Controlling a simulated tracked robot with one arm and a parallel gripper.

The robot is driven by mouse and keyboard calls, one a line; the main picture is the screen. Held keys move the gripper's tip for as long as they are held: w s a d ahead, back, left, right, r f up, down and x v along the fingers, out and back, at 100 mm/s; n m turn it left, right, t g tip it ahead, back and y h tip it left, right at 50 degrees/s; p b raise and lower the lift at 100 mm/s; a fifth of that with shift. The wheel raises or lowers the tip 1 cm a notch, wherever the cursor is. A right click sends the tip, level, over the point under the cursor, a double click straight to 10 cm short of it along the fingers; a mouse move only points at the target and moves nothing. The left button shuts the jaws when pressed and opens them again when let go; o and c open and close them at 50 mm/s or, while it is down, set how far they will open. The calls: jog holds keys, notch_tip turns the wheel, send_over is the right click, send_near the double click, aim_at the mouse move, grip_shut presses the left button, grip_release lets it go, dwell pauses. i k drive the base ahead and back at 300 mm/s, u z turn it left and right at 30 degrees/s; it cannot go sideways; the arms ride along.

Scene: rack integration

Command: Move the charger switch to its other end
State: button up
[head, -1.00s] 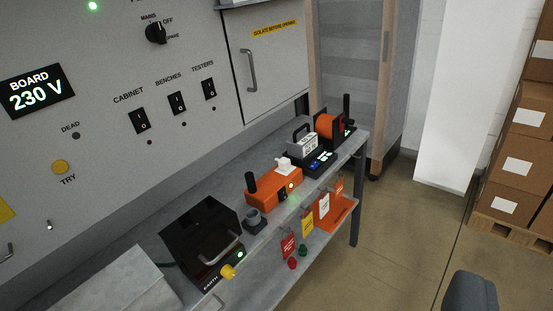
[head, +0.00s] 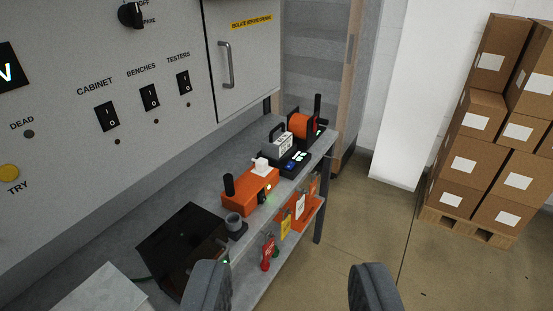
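No label marks the charger, so I cannot tell which bench device it is. An orange box (head: 243,198) stands mid-bench with a small dark switch (head: 262,197) and a green light on its front, a white piece (head: 261,165) on top and a black upright handle (head: 228,185). Behind it, a black unit (head: 291,166) with lit blue and green spots carries a grey block (head: 277,144) with a handle. The switch's position is too small to read. My gripper (head: 290,285) is open and empty, its fingers wide apart at the bottom, in front of the bench.
A black box (head: 180,245) stands at the near end of the bench (head: 130,239), partly behind my left finger. An orange reel (head: 298,125) stands at the far end. Tags (head: 286,227) hang along the front edge. A grey cabinet wall (head: 100,180) rises behind. The floor right is clear, with stacked boxes beyond.

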aim_at(290, 164)
jog(key=z, duration=0.35)
jog(key=i, duration=2.15)
jog(key=u, duration=0.55)
